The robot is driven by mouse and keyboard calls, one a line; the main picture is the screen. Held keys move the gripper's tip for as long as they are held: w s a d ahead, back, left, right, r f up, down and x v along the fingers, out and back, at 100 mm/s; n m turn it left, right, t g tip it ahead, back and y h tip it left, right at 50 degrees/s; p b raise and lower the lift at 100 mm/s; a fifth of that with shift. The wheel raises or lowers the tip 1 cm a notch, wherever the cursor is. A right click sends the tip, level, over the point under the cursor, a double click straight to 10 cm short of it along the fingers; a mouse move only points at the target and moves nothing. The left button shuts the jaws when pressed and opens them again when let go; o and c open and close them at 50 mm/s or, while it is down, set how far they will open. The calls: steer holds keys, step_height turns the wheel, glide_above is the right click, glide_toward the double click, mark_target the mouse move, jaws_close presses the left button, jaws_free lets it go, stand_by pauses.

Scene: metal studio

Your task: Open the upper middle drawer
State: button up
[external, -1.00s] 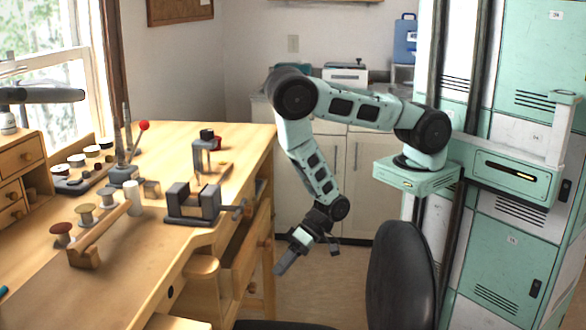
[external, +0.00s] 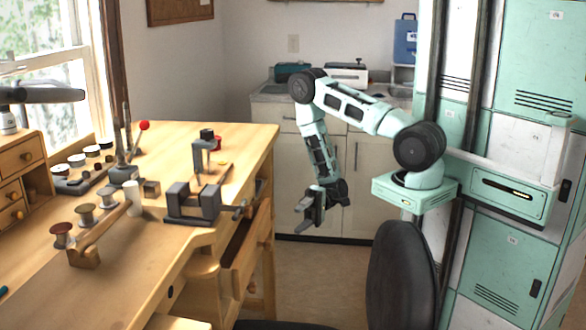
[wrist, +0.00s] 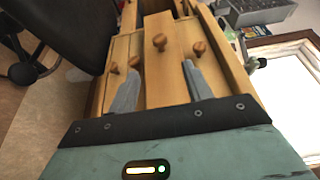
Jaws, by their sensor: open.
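The wooden workbench drawers show in the wrist view with several round brown knobs. A middle drawer front (wrist: 165,75) with its knob (wrist: 160,41) lies between my two fingers in the picture. Another drawer front (wrist: 218,65) with a knob (wrist: 199,48) is to its right, and narrower fronts with knobs are to its left. In the external view a drawer front (external: 250,250) stands out from the bench's right side. I cannot tell for certain which front is the upper middle one. My gripper (wrist: 160,67) is open and empty. In the external view my gripper (external: 308,208) hangs apart from the bench, to its right.
The black chair (external: 400,275) stands at the front right and also shows at the left of the wrist view (wrist: 75,30). A vise (external: 193,203) and tools are on the bench top. White cabinets (external: 363,185) are behind my arm. Open floor lies between bench and chair.

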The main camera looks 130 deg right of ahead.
mark_target(270, 245)
steer(key=p+x, duration=0.1)
steer(key=x, duration=1.5)
steer(key=shift+w+a, duration=0.1)
steer(key=shift+w, duration=0.25)
jaws_close()
steer(key=shift+s+a, duration=0.1)
